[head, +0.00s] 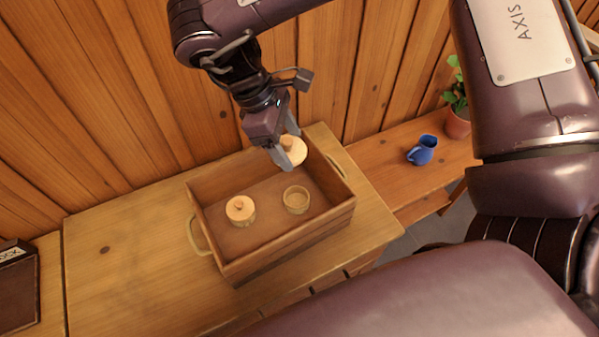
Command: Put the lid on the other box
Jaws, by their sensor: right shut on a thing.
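A wooden tray (236,265) with handles stands on the wooden cabinet top. In it are two small round wooden boxes. The left box (241,212) has a knobbed lid on it. The right box (296,200) is open and looks empty. My right gripper (284,153) points down over the back of the tray, shut on a pale round lid (295,151). The lid is behind the open box in the picture, and the fingers partly hide it. How high it is above the tray floor is hard to tell. My left gripper is not in view.
A blue mug (422,150) and a potted plant (457,110) stand on a lower wooden surface to the right. A dark box (17,287) sits at the far left. The cabinet top (120,265) left of the tray is clear. A plank wall rises behind.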

